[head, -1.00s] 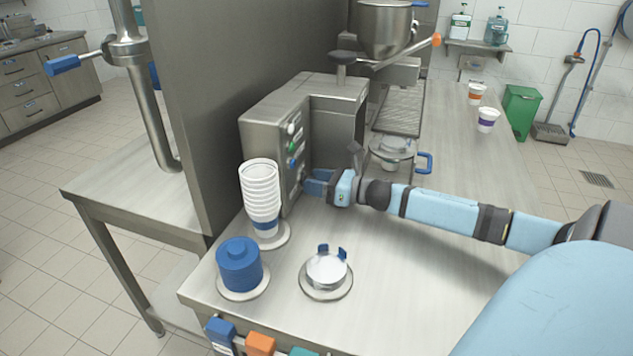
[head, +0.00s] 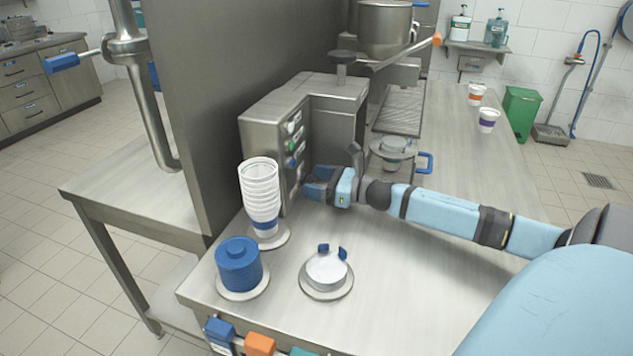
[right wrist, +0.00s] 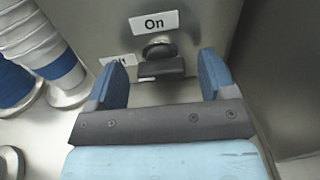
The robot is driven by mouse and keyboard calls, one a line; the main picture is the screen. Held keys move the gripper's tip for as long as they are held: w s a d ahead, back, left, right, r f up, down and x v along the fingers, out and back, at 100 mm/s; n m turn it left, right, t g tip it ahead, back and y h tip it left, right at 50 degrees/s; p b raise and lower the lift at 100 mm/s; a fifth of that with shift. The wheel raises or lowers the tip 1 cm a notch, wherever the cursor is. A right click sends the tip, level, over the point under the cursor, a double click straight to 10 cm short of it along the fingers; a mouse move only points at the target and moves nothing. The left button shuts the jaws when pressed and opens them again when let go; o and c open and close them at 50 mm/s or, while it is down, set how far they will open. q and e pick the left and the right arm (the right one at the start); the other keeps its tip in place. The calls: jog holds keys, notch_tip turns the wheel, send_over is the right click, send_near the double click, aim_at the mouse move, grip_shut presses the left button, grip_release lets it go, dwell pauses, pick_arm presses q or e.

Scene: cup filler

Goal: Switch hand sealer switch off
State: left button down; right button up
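The hand sealer (head: 333,88) is a grey metal box at the middle of the head view, with a front panel of coloured buttons and labels. In the right wrist view its black rotary switch (right wrist: 162,68) sits below an "On" label (right wrist: 154,23). A second label (right wrist: 118,60), probably "Off", is partly hidden behind my left-hand finger. My right gripper (head: 318,186) is at the lower part of the panel. In the wrist view its blue fingers (right wrist: 164,65) are open, one either side of the switch, without visible contact. My left gripper is not in view.
A stack of white cups (head: 259,187) stands close left of my right gripper. A blue cylinder (head: 239,264) and a round holder (head: 326,282) sit in front. A blue-handled fixture (head: 393,148) is behind the gripper.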

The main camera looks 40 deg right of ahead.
jog(key=shift+s, duration=0.1)
jog(key=p+v, duration=0.1)
jog(key=v, duration=1.1)
jog(key=shift+s+d, duration=0.1)
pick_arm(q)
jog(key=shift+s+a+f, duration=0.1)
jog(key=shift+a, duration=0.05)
pick_arm(e)
jog(key=shift+s+d, duration=0.35)
jog(key=shift+s, duration=0.25)
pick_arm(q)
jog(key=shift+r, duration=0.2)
